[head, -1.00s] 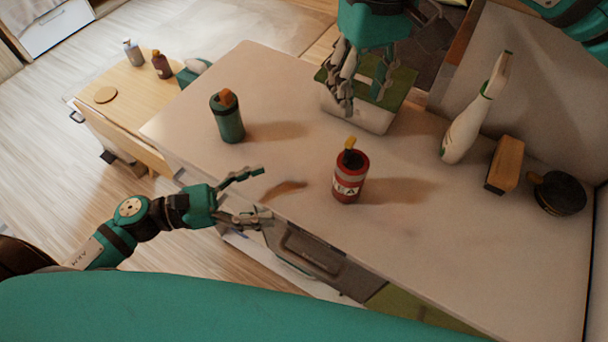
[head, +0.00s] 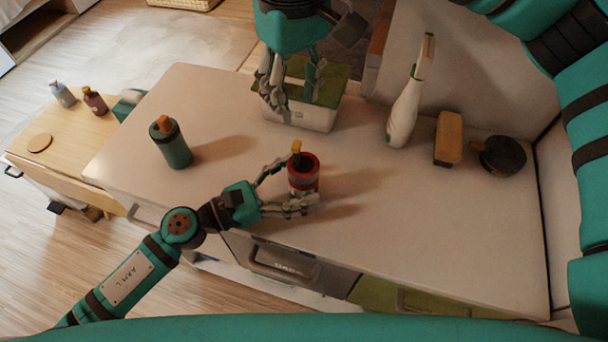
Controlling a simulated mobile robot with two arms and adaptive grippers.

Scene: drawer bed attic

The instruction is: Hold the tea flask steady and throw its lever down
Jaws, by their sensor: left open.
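The red tea flask (head: 304,172) stands upright on the counter, with a dark top and a yellow lever (head: 296,147) sticking up from it. Its label is hidden by my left gripper (head: 296,183). That gripper is open, with one finger on the flask's far left side and the other across its near side. I cannot tell whether the fingers touch it. My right gripper (head: 291,96) points down at the back of the counter, over a green-topped white box, its fingers apart. It is away from the flask.
A green flask (head: 170,143) with an orange top stands to the left. The white box (head: 321,116) is behind the tea flask. A white spray bottle (head: 405,111), a wooden block (head: 448,138) and a dark round container (head: 499,155) stand right. The counter's front right is clear.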

